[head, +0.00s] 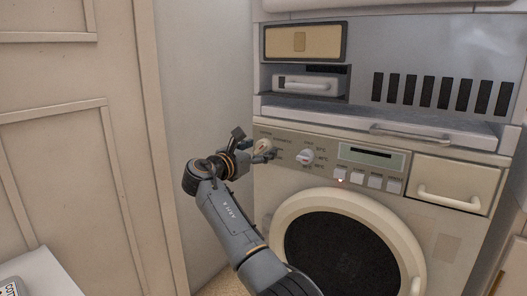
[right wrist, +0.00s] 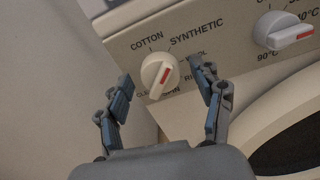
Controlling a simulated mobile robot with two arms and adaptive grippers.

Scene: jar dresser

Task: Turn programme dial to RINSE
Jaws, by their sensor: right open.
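The programme dial (right wrist: 158,78) is a round cream knob with a raised grip bar and a red mark. It sits among the labels COTTON, SYNTHETIC and others partly covered by my fingers. The red mark is on the bar's upper-right half, towards the SYNTHETIC side. In the head view the dial (head: 263,146) is at the left end of the washer panel, partly covered by my gripper. My right gripper (right wrist: 164,88) is open, with one finger on either side of the dial. Gaps show between the fingers and the knob. My left gripper is out of view.
A second dial (right wrist: 283,32) with temperature labels is close to the right. Several buttons (head: 367,179), a display (head: 371,156) and a drawer (head: 455,183) lie further right. The round door (head: 287,212) is below. A wall (head: 205,90) stands left of the washer.

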